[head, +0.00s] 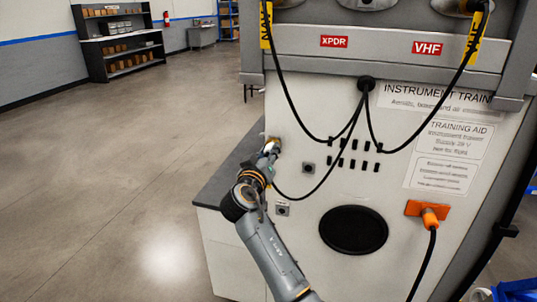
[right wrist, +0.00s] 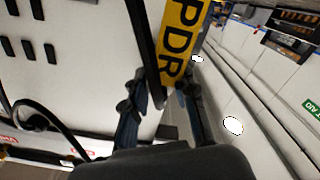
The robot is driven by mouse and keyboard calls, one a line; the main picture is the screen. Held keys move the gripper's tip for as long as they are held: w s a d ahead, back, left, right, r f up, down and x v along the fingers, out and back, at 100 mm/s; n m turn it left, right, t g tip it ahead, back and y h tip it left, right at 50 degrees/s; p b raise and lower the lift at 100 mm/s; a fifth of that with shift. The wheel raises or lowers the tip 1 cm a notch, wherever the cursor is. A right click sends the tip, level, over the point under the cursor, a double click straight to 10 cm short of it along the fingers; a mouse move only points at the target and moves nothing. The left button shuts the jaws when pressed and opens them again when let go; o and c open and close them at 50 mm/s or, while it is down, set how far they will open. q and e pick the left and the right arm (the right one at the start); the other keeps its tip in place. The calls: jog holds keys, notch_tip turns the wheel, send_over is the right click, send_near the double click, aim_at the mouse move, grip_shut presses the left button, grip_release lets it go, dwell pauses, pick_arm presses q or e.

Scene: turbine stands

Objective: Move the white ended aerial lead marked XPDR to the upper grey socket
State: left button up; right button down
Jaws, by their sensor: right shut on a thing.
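My right gripper (head: 270,147) is left of the upper grey socket (head: 308,169) in the head view, by the panel's left edge. It is shut on the XPDR lead; its fingers (right wrist: 160,95) show in the right wrist view. The lead's yellow tag (right wrist: 183,38), reading "PDR", stands beyond and between the fingers. Its black cable (head: 315,190) loops from my gripper up to the panel's cable hole. The white end cannot be made out. The upper grey socket looks empty. A lower grey socket (head: 282,209) is below it, near my arm. My left gripper is not in view.
Two other yellow-tagged leads (head: 266,25) (head: 475,38) hang from the top unit, their cables sagging across the panel (head: 300,110). Black clips (head: 352,163) sit beside the upper socket. A round black opening (head: 353,229) and an orange plug (head: 430,217) are lower right. Floor at left is clear.

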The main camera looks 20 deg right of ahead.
aim_at(268, 154)
jog(key=shift+w+d+r, duration=0.1)
jog(key=shift+d+r, duration=0.05)
jog(key=shift+r, duration=0.35)
jog(key=c, duration=1.2)
grip_release()
jog(key=shift+o, duration=1)
jog(key=shift+w+d+f, duration=0.2)
jog(key=shift+w+f, duration=0.15)
jog(key=shift+f, duration=0.1)
jog(key=shift+o, duration=0.9)
jog(key=shift+s+a, duration=0.1)
jog(key=shift+a, duration=0.1)
jog(key=shift+s+a+f, duration=0.1)
jog(key=shift+s+a, duration=0.05)
jog(key=shift+s, duration=0.1)
jog(key=shift+v, duration=3.3)
